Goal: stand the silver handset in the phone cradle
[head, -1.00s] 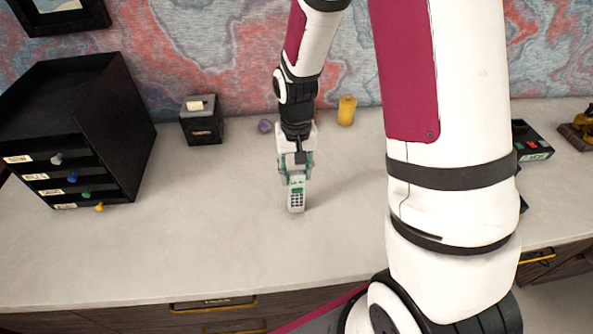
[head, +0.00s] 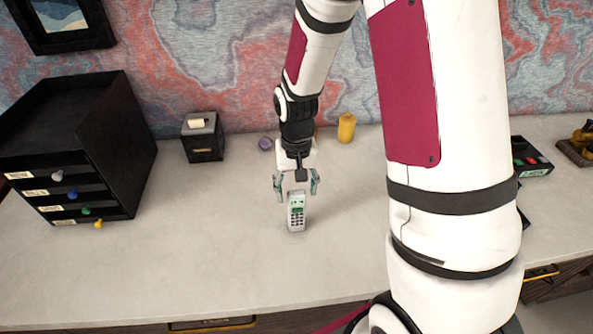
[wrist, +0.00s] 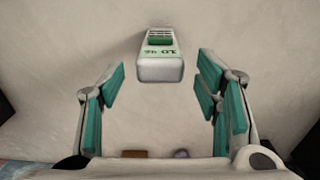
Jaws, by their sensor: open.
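The wrist view shows the top end of the handset (wrist: 160,66) between and beyond the fingers. My gripper (head: 296,188) is open just above the handset, with a teal-padded finger to each side and clear gaps between. In the wrist view my gripper (wrist: 160,88) is empty. I cannot make out a phone cradle for certain; no separate cradle shows around the handset's foot.
A black drawer cabinet (head: 65,140) stands at the left, a small black box (head: 202,137) behind. A yellow bottle (head: 346,128) and purple item (head: 265,143) stand near the wall. A black device with red and green buttons (head: 532,158), partly behind my arm, is at right.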

